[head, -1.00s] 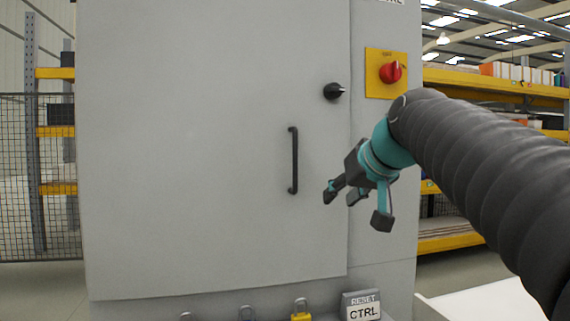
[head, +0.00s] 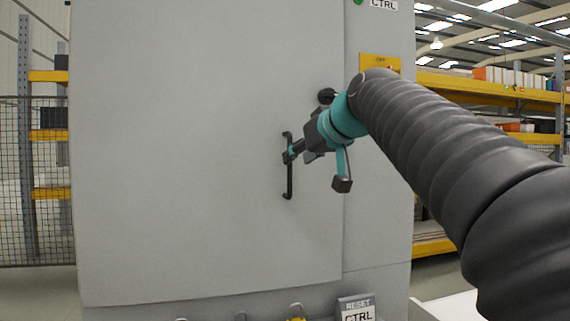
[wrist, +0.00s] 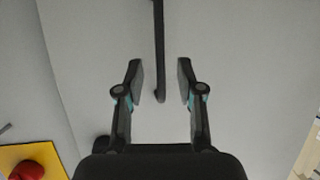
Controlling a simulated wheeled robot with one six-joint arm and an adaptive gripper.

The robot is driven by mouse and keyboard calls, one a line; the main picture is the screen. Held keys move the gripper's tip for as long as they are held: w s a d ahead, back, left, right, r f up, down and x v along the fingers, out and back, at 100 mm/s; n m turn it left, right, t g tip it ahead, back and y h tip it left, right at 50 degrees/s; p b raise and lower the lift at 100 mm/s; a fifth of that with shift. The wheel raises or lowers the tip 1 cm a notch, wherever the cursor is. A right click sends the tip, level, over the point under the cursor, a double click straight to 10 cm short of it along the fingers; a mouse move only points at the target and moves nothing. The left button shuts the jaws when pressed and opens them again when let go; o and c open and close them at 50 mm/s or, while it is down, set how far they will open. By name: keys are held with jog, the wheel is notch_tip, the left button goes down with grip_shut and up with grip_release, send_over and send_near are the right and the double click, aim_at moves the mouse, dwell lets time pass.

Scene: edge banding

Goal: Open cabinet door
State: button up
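The grey cabinet door (head: 190,170) fills the middle of the head view and sits flush in its frame. Its black vertical bar handle (head: 289,188) is near the door's right edge. My gripper (head: 314,170) is at the handle, with one finger overlapping the upper handle in the head view. In the wrist view my gripper (wrist: 160,80) is open, and the end of the handle (wrist: 160,60) lies between the two fingers with a gap on each side. Contact is not visible. The black knob (head: 327,96) above the handle is partly hidden by my gripper.
A yellow plate (head: 380,63) is mostly hidden behind my arm; its red switch (wrist: 28,170) shows in the wrist view. Padlocks and a RESET CTRL box (head: 356,308) stand below the door. Shelving (head: 490,88) is at right, mesh fence (head: 38,180) at left.

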send_over(290, 191)
jog(key=shift+w+f, duration=0.15)
jog(key=shift+f, duration=0.35)
jog(key=shift+w+f, duration=0.15)
jog(key=shift+f, duration=0.35)
jog(key=shift+c, duration=0.2)
grip_shut()
